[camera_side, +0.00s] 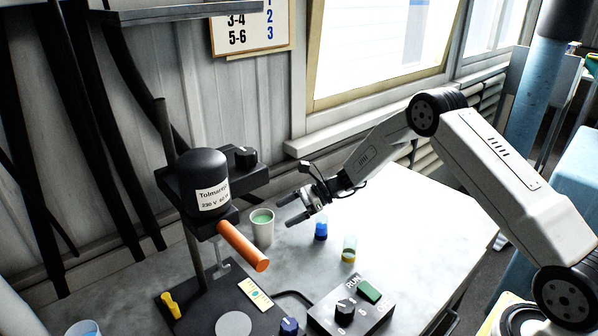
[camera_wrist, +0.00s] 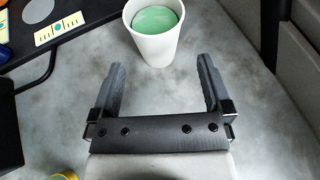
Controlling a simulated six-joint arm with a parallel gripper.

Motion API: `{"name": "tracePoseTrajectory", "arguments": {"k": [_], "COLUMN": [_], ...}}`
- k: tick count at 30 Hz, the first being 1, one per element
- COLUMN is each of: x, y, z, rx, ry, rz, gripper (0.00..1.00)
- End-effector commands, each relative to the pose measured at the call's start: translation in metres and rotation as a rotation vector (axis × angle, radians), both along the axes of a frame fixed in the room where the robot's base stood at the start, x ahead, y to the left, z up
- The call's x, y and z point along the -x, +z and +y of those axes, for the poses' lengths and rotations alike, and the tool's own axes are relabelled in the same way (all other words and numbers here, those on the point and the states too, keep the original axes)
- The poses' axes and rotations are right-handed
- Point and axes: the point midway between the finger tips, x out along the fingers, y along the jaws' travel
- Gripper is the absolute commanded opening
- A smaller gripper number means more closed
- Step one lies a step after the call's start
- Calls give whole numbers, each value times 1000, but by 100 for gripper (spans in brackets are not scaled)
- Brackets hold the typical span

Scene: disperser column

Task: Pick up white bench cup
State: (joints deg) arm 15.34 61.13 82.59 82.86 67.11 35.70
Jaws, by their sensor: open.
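The white bench cup (camera_side: 262,231) stands upright on the bench to the right of the disperser column, with pale green content inside. In the wrist view the cup (camera_wrist: 156,45) is at the top centre, just beyond the fingertips. My gripper (camera_side: 287,209) is open and empty, above the bench to the right of the cup in the side view. In the wrist view the open fingers (camera_wrist: 162,65) point toward the cup, one to each side of its base line. The cup is not between the fingers.
The disperser (camera_side: 203,182) with its orange handle (camera_side: 243,246) stands left of the cup. A blue vial (camera_side: 321,230) and a yellow-bottomed vial (camera_side: 349,249) stand to the right. A control box (camera_side: 350,308) is in front. Bench at right is clear.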

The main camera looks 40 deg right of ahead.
Motion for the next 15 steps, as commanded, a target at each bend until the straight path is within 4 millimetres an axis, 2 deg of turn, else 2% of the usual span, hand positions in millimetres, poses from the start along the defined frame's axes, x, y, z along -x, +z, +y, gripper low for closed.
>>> {"name": "tracePoseTrajectory", "arguments": {"k": [6, 15], "x": [-8, -10], "y": [-9, -10], "z": [19, 23], "rx": [1, 1], "ry": [1, 0], "rz": [1, 1], "gripper": [100, 100]}}
